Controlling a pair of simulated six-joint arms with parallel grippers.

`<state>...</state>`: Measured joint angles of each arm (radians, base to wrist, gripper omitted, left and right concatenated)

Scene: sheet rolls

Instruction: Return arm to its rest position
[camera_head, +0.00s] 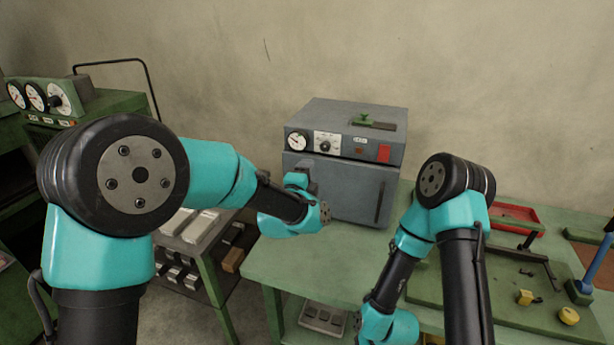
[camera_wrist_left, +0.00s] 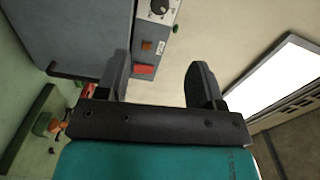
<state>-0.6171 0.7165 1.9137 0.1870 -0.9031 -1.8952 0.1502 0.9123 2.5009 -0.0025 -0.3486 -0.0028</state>
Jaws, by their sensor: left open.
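My left arm (camera_head: 215,170) comes in from the left in the head view, and its wrist (camera_head: 300,205) is in front of the grey oven's door. The gripper's fingers cannot be made out there. In the left wrist view my left gripper (camera_wrist_left: 158,82) shows two dark fingers spread apart with nothing between them. My right arm (camera_head: 455,190) is bent at the right in the head view, its wrist (camera_head: 385,325) low at the bottom edge. Its gripper is out of the picture.
The grey oven (camera_head: 345,150) stands shut on the green table (camera_head: 285,265). It also shows in the left wrist view (camera_wrist_left: 75,35). A red tray (camera_head: 515,218) and small yellow pieces (camera_head: 569,316) lie at the right. A gauge box (camera_head: 50,97) is at the far left.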

